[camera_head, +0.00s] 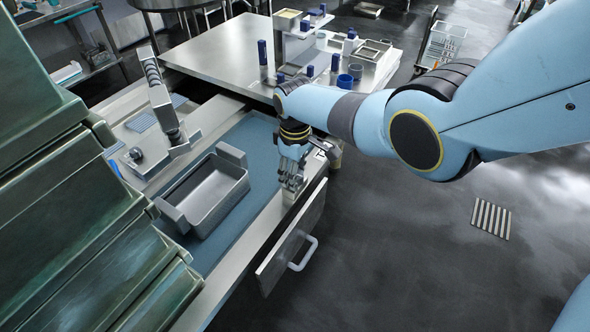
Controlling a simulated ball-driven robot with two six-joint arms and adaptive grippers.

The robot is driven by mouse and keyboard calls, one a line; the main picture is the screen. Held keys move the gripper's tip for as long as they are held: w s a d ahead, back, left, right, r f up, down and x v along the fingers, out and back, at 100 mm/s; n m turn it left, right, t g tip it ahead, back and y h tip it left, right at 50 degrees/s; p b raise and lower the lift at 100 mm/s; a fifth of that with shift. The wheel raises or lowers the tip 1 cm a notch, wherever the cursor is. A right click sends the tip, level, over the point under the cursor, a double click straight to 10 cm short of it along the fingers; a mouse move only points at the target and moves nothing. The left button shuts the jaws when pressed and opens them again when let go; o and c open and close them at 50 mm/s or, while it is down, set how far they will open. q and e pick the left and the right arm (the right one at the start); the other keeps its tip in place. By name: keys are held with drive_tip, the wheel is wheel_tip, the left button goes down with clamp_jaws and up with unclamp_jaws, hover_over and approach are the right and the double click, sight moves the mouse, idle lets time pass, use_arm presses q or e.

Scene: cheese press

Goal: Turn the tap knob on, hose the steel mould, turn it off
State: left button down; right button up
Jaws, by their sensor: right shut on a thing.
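The steel mould (207,193), an open grey rectangular box with raised end blocks, sits on the blue surface of the sunken counter. A grey segmented hose-like arm (162,103) stands to its upper left, with its lower end beside the mould. A small round dark knob (135,154) is on the steel ledge left of the mould; I take it for the tap knob. My right gripper (290,186) points down over the counter's right edge, right of the mould and apart from it. It is shut on a small pale thing (289,198), mostly hidden by the fingers. My left gripper is out of view.
Stacked green slabs (70,200) fill the left side. The dark floor at right is mostly clear, with a striped grate (491,219).

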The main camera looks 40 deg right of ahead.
drive_tip(key=shift+m, duration=0.4)
drive_tip(key=o, duration=1.1)
drive_tip(key=shift+o, duration=0.2)
wheel_tip(320, 180, up, 12)
idle(0.4)
